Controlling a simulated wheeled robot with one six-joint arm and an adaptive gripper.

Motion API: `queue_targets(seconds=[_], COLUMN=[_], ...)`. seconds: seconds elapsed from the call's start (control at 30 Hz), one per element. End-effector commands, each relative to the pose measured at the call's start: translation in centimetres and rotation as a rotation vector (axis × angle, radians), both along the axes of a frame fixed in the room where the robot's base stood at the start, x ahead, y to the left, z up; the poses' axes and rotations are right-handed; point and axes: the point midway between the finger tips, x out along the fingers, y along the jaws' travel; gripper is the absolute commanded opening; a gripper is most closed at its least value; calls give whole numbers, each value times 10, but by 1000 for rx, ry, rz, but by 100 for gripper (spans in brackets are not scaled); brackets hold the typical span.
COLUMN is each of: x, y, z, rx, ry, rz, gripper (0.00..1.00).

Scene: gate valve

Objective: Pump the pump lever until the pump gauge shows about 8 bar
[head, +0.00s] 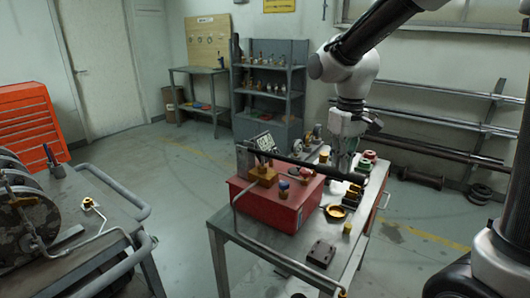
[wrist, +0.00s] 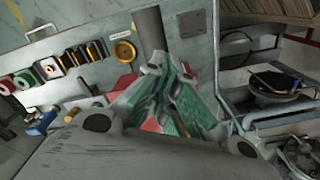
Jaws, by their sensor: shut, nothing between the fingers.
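The red pump unit (head: 290,205) sits on the grey bench cart in the head view. Its pump lever (head: 312,170) is a long dark bar running across above the unit toward the right, nearly level. A small tilted gauge (head: 265,143) stands at the unit's left end; its reading is too small to tell. My gripper (head: 343,166) points down at the lever's right part; I cannot tell whether it touches. In the wrist view my gripper (wrist: 172,92) has its green fingers together and empty. A dark cylinder, apparently the lever (wrist: 150,30), shows just beyond them, partly hidden.
Colored rings (head: 368,158) and a yellow ring (head: 335,211) lie on the bench right of the pump. A dark block (head: 321,254) lies at its front. Another cart (head: 110,240) stands at left, with shelves (head: 270,85) behind. Open floor lies between the carts.

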Motion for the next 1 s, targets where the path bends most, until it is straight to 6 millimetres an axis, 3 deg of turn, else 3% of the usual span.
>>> queue_targets(seconds=[0.5,0.83,1.0], x=[-1,0,1], y=[0,0,0], z=[-69,-66,-38], rx=[-2,0,2], ry=[5,0,-5], rz=[0,0,0], gripper=[0,0,0])
